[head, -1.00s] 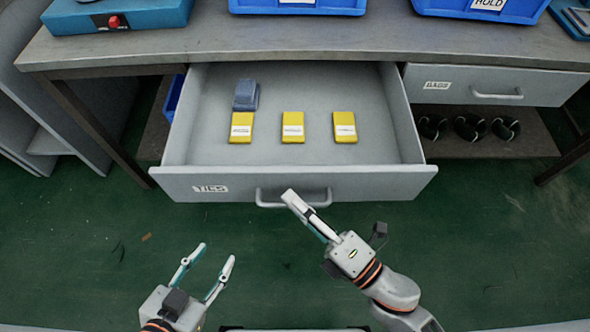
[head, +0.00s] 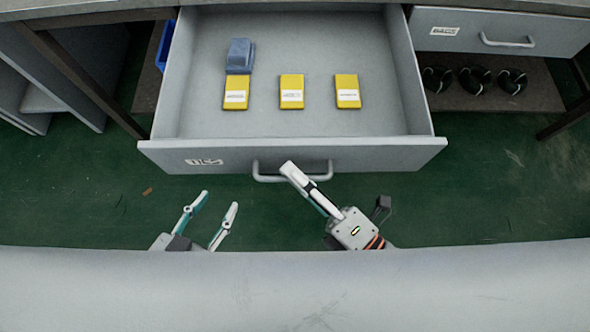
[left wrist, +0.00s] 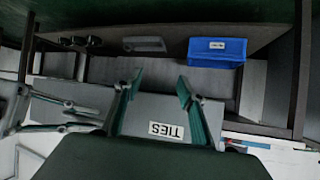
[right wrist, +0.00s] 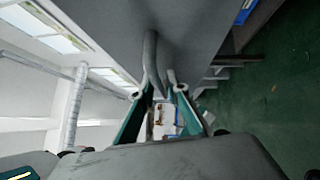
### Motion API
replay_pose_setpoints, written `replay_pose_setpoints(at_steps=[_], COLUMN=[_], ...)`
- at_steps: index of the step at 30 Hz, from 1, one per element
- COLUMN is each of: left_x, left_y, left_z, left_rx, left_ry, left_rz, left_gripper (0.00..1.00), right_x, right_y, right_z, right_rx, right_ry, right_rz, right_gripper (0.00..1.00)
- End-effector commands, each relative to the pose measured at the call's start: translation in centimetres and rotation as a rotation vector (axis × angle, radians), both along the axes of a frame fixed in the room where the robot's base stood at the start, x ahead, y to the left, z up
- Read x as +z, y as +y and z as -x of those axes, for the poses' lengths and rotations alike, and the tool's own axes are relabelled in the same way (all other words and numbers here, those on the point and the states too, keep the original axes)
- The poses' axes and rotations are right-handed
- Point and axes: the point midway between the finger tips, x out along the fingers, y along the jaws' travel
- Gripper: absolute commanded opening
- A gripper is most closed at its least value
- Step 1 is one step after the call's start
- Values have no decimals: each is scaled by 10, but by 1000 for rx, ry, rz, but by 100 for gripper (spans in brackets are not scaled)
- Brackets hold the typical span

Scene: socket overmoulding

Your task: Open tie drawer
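The tie drawer (head: 300,157), a grey drawer with a TIES label (head: 205,161), stands pulled well out from under the bench in the head view. Its front handle (head: 262,170) is a grey bar. My right gripper (head: 291,170) is at the middle of this handle; in the right wrist view the handle (right wrist: 151,55) runs between its fingers, which lean in on it. My left gripper (head: 218,202) is open and empty, in front of and apart from the drawer. The left wrist view also shows the TIES label (left wrist: 166,131) beyond its fingers.
Three yellow labelled blocks (head: 291,92) and a blue-grey object (head: 239,56) lie in the drawer. A shut BAGS drawer (head: 500,32) is at right, with black rolls (head: 475,80) on a shelf below. A grey surface (head: 300,290) crosses the bottom, hiding my arms.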

Motion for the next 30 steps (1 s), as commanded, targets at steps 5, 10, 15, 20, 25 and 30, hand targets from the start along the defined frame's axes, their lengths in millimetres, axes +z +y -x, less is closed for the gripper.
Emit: replay_pose_setpoints(at_steps=[5,10,15,20,25,30], left_x=[-4,-2,-2,-1,-1,-1], left_y=[1,1,0,0,0,0], left_z=[4,1,1,0,0,0], left_rx=[-2,2,2,2,2,2], left_ry=[10,5,3,2,2,1], left_rz=[-5,-1,0,0,0,1], left_gripper=[40,40,40,40,40,40], right_x=[0,-2,-7,-11,-14,-16], right_y=[0,-6,-26,-50,-71,-82], right_z=[0,7,27,51,70,81], right_rx=[1,1,1,1,1,1], right_ry=[1,4,6,6,4,1], right_rz=[-1,1,1,2,1,2], right_gripper=[15,15,15,15,15,15])
